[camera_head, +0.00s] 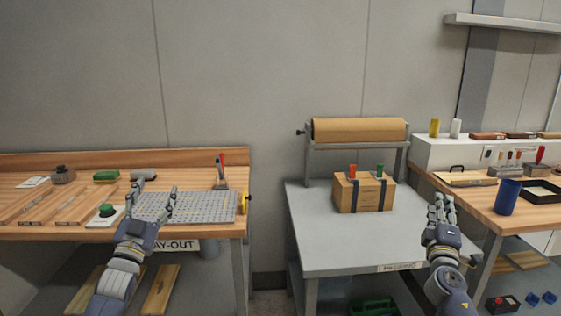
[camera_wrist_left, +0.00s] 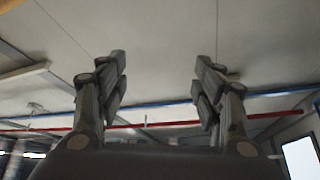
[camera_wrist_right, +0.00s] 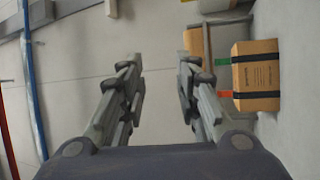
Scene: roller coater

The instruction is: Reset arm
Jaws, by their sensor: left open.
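My left gripper (camera_head: 157,196) is raised in front of the lay-out bench, its fingers spread and pointing up. In the left wrist view its two fingers (camera_wrist_left: 160,75) stand wide apart with only the ceiling behind them. My right gripper (camera_head: 438,208) is raised in front of the right edge of the packing table. In the right wrist view its two fingers (camera_wrist_right: 158,85) stand apart with nothing between them but the wall.
The lay-out bench (camera_head: 215,230) holds a perforated metal plate (camera_head: 205,206) and tools. The packing table (camera_head: 320,245) bears a cardboard box (camera_head: 361,195), also in the right wrist view (camera_wrist_right: 255,75), and a paper roll (camera_head: 358,130). A blue cup (camera_head: 507,197) stands on the right bench.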

